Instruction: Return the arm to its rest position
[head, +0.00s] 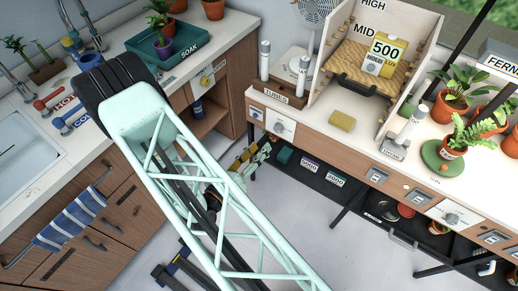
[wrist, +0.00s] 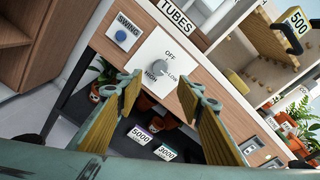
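My gripper (wrist: 160,88) is open, with two yellow-padded fingers apart and nothing held between them. Beyond the fingertips is a white dial panel (wrist: 172,62) marked OFF, LOW and HIGH, with a grey knob (wrist: 157,82) that shows between the fingers. I cannot tell from this view how far the tips are from the knob. In the head view my gripper (head: 252,157) is partly hidden by my pale green arm, low in front of the bench near the same dial panel (head: 281,126).
A blue SWING button (wrist: 121,36) is left of the dial. Below the bench is a dark shelf (head: 312,176) with labelled boxes. The bench carries a TUBES rack (head: 284,94), a pegged stand with a 500 lux card (head: 384,56) and potted plants. A sink counter (head: 60,160) is at left.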

